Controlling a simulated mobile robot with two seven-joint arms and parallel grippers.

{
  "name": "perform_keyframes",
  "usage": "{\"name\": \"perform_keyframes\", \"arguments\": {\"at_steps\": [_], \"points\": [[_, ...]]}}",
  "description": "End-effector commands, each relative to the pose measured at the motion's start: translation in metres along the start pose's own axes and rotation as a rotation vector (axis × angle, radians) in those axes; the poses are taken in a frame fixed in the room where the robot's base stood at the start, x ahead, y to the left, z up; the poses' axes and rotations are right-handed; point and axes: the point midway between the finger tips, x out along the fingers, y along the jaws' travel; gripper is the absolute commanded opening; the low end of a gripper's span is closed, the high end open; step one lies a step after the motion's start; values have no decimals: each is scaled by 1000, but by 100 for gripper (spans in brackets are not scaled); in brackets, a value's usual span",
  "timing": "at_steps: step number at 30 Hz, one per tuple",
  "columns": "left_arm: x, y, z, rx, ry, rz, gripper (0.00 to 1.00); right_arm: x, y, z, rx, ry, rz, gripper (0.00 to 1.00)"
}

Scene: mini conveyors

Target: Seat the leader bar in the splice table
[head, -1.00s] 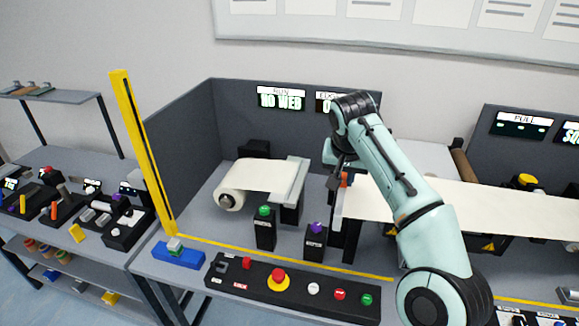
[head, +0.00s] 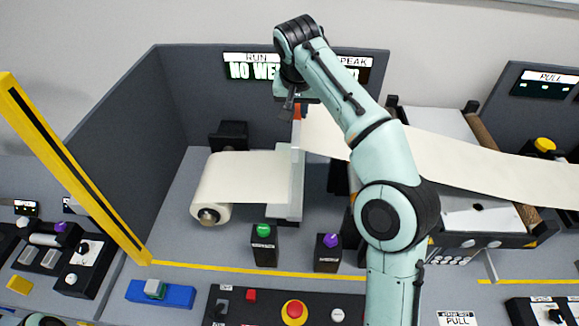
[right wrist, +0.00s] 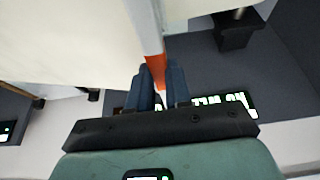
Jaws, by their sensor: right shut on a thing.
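The leader bar (head: 296,135) is a pale bar with an orange end, at the left edge of a cream web (head: 450,160). My right gripper (head: 290,108) is shut on the bar's orange end. In the right wrist view, the orange end (right wrist: 155,75) is between the two fingers (right wrist: 160,85). The bar is at the right edge of the grey splice table (head: 288,208); I cannot tell whether it rests in it or hovers above. A second cream web from a roll (head: 207,213) lies on the table's left.
A green button (head: 263,231) and a purple button (head: 328,240) stand on posts in front of the splice table. A control panel with a red stop button (head: 294,312) lies nearer. Grey walls enclose the back and left. A yellow post (head: 75,165) stands at left.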

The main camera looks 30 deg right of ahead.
Motion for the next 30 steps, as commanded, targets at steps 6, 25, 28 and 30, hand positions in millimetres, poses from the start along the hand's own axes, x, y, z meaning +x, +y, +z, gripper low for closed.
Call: {"name": "perform_keyframes", "arguments": {"at_steps": [6, 25, 28, 30], "points": [[36, -22, 28, -13, -36, -12, 43, 56, 2, 26, -2, -10, 6, 0], [76, -43, 46, -22, -61, -21, 43, 149, 1, 63, -1, -1, 1, 0], [81, -46, 48, -23, -63, -22, 43, 163, 1, 69, 0, -3, 3, 0], [85, -47, 49, -23, -65, -23, 43, 174, 1, 73, 0, -5, 4, 0]]}}
